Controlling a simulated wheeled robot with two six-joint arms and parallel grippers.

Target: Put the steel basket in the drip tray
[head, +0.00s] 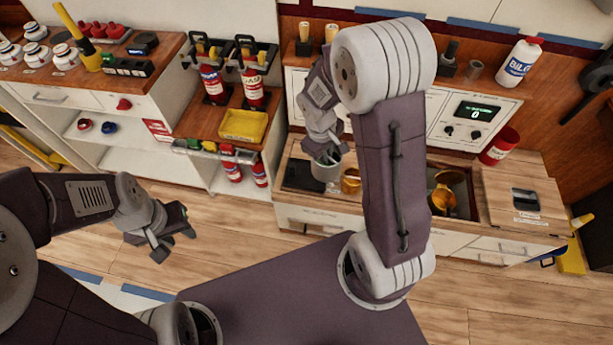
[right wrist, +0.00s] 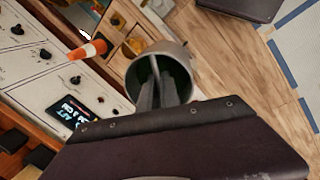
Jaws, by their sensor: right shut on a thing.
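The steel basket (head: 325,172) is a grey, round, open-topped cup. In the head view it is at my right gripper (head: 328,156), over the low wooden counter. In the right wrist view the basket (right wrist: 181,58) opens toward the camera. My right gripper's fingers (right wrist: 163,92) reach into its mouth and are shut on it; the exact grip on the wall is hard to see. A yellow rectangular tray (head: 243,124), possibly the drip tray, lies on the wooden shelf to the left. My left gripper (head: 172,248) is open and empty above the floor at the left.
A dark flat panel (head: 304,175) lies beside the basket, and an amber glass (head: 351,181) stands close to its right. Fire extinguishers (head: 253,86) stand behind the yellow tray. The yellow tray's surface looks empty.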

